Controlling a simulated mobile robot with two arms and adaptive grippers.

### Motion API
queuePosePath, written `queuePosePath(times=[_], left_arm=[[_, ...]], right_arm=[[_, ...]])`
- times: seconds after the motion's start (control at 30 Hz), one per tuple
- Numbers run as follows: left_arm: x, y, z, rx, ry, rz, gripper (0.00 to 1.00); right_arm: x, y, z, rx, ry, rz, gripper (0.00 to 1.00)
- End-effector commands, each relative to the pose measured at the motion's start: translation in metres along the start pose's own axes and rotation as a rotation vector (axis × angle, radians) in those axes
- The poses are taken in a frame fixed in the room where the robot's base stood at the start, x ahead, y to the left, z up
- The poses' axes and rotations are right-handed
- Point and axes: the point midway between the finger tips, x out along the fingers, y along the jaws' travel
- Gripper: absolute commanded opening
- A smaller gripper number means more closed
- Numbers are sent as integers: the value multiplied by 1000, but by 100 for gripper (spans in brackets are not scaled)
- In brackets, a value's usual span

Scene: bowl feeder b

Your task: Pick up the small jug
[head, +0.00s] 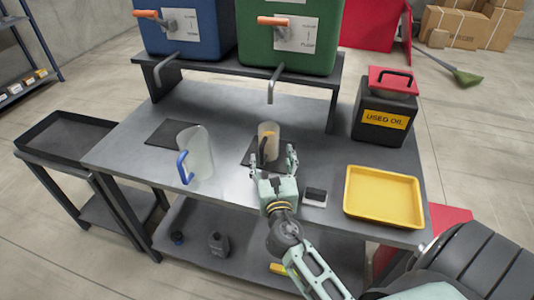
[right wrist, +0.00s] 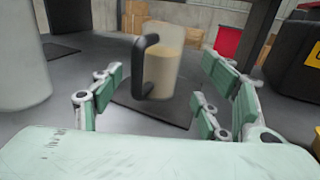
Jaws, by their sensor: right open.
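The small jug (head: 269,141) stands upright on a dark mat on the grey table. It has a black handle and tan contents show through its wall. In the right wrist view the fingers (right wrist: 160,92) frame the jug without visible contact. My left gripper is not in view.
A larger clear jug with a blue handle (head: 197,155) stands to the left. A yellow tray (head: 383,219) and a black used oil can (head: 384,112) are on the right. A small dark device (head: 315,195) lies near the gripper. Blue (head: 188,27) and green (head: 288,35) tanks stand behind, with spouts.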

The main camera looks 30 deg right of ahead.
Motion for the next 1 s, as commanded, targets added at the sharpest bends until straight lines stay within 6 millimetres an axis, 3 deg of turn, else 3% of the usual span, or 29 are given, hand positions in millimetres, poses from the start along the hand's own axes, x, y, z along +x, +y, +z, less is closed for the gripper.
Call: queuePosePath(times=[0.17,0.6,0.87,1.0], left_arm=[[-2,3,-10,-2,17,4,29],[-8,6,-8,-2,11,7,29],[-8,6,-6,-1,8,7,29],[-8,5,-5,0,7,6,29]], right_arm=[[18,0,1,0,-3,0,69],[74,-1,4,0,-2,-1,69],[77,-1,3,0,-1,0,69],[77,-1,3,0,-1,0,59]])
